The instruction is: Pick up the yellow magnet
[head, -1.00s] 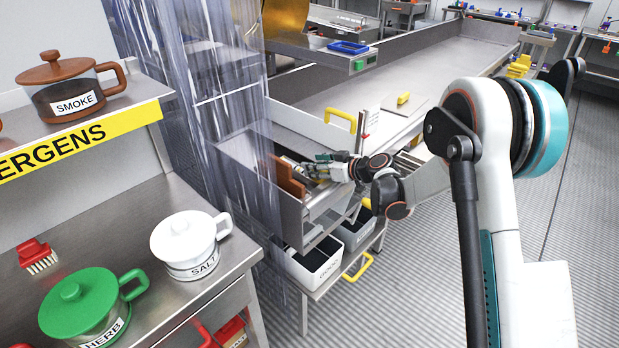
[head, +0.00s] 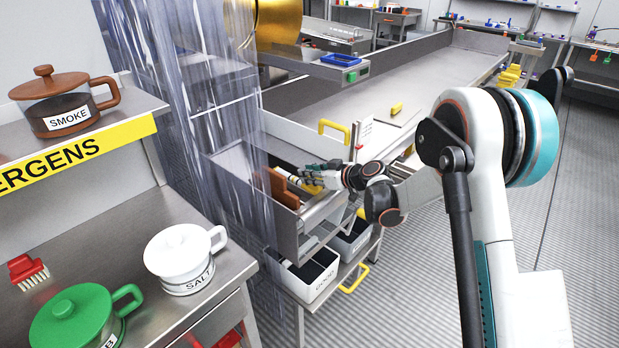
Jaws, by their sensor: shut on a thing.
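My gripper (head: 311,179) is over the right side of a steel tray (head: 237,198) on the cart in the middle of the head view. Its fingers are closed around a small yellow piece (head: 313,189), which looks like the yellow magnet. Only part of it shows below the fingers, so its full shape is hidden. I cannot tell whether it still touches the tray. A brown block (head: 279,189) stands in the tray just left of the gripper. A pale striped item lies between them, partly hidden.
A U-shaped yellow handle (head: 335,129) rises behind the gripper. A yellow bar (head: 397,108) lies on the counter behind. A clear strip curtain (head: 222,120) hangs close on the left. Grey bins (head: 312,275) sit below the tray. Floor to the right is open.

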